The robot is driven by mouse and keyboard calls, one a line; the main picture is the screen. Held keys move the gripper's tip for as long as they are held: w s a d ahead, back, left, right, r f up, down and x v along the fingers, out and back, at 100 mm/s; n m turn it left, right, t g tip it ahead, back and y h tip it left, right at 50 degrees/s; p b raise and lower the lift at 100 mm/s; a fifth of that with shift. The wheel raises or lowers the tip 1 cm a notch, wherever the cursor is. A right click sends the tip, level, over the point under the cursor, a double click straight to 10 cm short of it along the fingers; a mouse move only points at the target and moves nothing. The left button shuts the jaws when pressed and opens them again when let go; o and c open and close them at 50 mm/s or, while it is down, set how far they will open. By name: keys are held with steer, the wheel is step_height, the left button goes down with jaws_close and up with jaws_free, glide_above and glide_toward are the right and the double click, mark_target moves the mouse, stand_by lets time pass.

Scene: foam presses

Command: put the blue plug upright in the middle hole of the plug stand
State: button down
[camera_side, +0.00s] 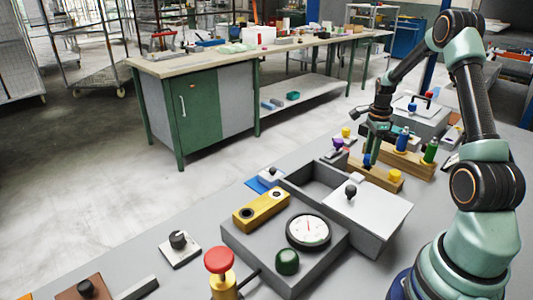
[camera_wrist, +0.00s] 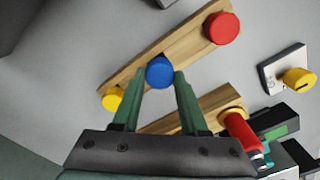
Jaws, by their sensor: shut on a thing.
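My gripper (camera_wrist: 158,75) is shut on the blue plug (camera_wrist: 159,72), with one finger on each side of it. In the wrist view the plug shows its round top over the middle part of the wooden plug stand (camera_wrist: 195,40). A yellow plug (camera_wrist: 113,98) is at the stand's left end and a red plug (camera_wrist: 221,28) at its right end. In the side view the blue plug (camera_side: 367,159) is at the stand's (camera_side: 376,177) top, below my gripper (camera_side: 372,150), and looks about upright. The middle hole is hidden, and I cannot tell how deep the plug sits.
A second wooden stand (camera_side: 418,166) beside it holds a blue bottle (camera_side: 402,140) and a green bottle (camera_side: 430,151). A grey press with a gauge (camera_side: 308,231) and an open bin (camera_side: 318,185) stand in front. A yellow knob (camera_wrist: 298,79) on a plate lies right of the stand.

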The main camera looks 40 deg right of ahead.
steer(key=shift+f, duration=0.7)
steer(key=shift+c, duration=1.8)
jaws_free()
steer(key=shift+r, duration=0.1)
step_height(320, 180, up, 12)
